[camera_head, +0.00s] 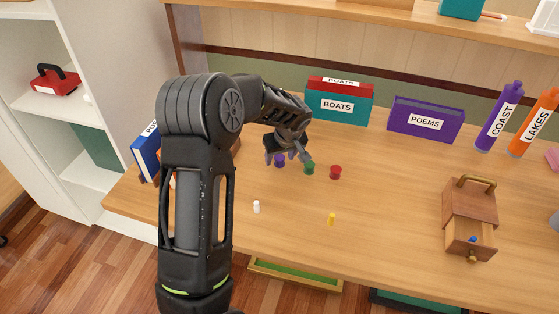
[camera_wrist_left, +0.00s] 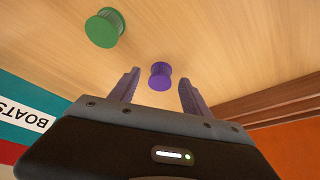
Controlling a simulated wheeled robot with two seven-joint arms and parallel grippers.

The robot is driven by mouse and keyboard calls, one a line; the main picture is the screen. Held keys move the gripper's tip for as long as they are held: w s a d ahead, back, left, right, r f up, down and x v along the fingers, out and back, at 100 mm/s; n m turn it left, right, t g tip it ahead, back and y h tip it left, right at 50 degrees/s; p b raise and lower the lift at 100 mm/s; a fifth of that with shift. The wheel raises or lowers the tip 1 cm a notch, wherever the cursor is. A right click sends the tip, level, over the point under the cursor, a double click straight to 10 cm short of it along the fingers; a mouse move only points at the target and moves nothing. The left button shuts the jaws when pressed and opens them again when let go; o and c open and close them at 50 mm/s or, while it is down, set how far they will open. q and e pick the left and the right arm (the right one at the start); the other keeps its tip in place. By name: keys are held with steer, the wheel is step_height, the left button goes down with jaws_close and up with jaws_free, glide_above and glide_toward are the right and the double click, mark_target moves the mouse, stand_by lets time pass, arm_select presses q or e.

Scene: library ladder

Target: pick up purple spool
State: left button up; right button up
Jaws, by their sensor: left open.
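The purple spool (camera_head: 280,161) stands on the wooden table, left of the green spool (camera_head: 309,168) and the red spool (camera_head: 336,172). In the left wrist view the purple spool (camera_wrist_left: 160,76) appears beyond and between the fingertips, with the green spool (camera_wrist_left: 104,28) to its left. My left gripper (camera_head: 286,155) is open and empty, just above and beside the purple spool. Its two fingers (camera_wrist_left: 160,88) straddle the spool in the picture; I cannot tell whether they touch it. My right gripper does not show.
Teal and red BOATS books (camera_head: 338,107) and a purple POEMS book (camera_head: 425,119) stand behind. A white peg (camera_head: 256,207) and a yellow peg (camera_head: 331,219) stand toward the front. A small wooden drawer box (camera_head: 470,213) is at right. The table's middle right is clear.

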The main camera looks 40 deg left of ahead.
mark_target(280, 159)
arm_select(q)
steer(key=shift+c, duration=0.5)
jaws_close()
steer(key=shift+r, duration=0.1)
step_height(280, 159, up, 10)
steer(key=shift+b, duration=0.35)
stand_by(1.0)
